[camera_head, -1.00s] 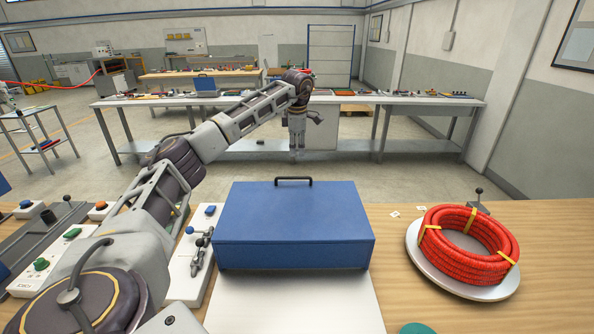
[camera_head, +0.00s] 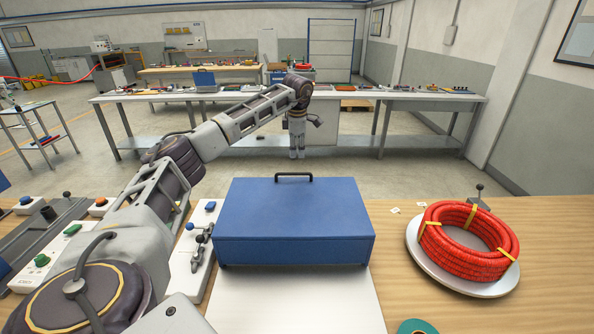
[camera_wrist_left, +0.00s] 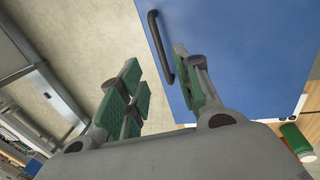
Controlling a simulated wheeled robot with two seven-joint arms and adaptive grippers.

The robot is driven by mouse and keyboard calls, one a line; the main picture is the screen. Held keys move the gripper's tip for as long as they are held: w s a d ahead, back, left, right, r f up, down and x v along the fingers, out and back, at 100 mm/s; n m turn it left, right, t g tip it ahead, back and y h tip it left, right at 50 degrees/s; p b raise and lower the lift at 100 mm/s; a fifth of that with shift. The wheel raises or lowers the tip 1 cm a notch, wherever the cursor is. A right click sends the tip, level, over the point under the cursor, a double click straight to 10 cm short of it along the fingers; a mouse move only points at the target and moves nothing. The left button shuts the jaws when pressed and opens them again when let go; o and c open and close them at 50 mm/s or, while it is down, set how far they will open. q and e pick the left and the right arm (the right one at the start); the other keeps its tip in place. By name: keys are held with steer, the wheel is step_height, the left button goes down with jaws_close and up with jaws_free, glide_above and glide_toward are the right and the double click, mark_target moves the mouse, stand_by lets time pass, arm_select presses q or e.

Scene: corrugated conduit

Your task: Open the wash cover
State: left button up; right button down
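The blue wash cover (camera_head: 295,225) is a closed box lid with a black bar handle (camera_head: 294,176) on its far top edge. It stands on the white sheet on the bench. My left gripper (camera_head: 297,156) points down beyond the handle in the head view, apart from it in the picture. In the left wrist view the fingers of my left gripper (camera_wrist_left: 158,88) are spread with nothing between their pads. The handle (camera_wrist_left: 158,45) shows near the right finger there, with the blue cover (camera_wrist_left: 238,50) behind it. Whether finger and handle touch cannot be told. My right gripper is not in view.
A red conduit coil (camera_head: 468,243) lies on a round plate (camera_head: 440,270) to the right. A control panel with levers (camera_head: 190,262) stands left of the cover, under my arm. A teal ring (camera_head: 417,328) is at the front edge.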

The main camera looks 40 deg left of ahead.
mark_target(297, 174)
arm_select(q)
steer(key=f, duration=0.3)
steer(key=w+a+f, duration=0.1)
steer(key=f, duration=0.3)
steer(key=f+p, duration=0.1)
steer(key=f, duration=0.2)
steer(key=shift+w+a+f, duration=0.2)
steer(key=shift+w+f, duration=0.1)
steer(key=shift+f, duration=0.05)
jaws_close()
